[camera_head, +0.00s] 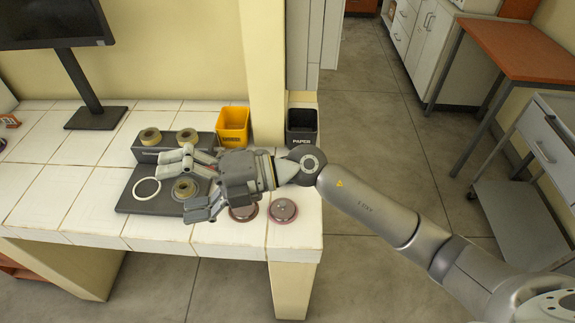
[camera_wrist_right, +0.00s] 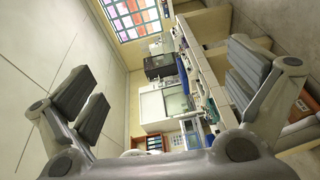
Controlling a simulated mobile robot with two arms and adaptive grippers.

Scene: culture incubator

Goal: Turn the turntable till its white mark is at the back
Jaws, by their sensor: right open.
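A dark flat base plate (camera_head: 135,203) lies on the white tiled bench. On it is a round tan-and-grey disc (camera_head: 185,188), which looks like the turntable, with a white ring (camera_head: 146,189) to its left. I cannot make out a white mark on the disc. My right gripper (camera_head: 168,184) reaches in from the right over the plate. It is open and empty, one finger on the back side of the disc and one on the front side; whether they touch it I cannot tell. In the wrist view its spread fingers (camera_wrist_right: 165,88) have nothing between them. My left gripper is out of view.
Behind the plate a dark block (camera_head: 170,150) carries two round tan pieces. Two reddish discs (camera_head: 283,210) lie near the bench's front right. A yellow bin (camera_head: 233,124) and a black paper bin (camera_head: 301,126) stand behind. A monitor (camera_head: 55,22) stands at back left.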

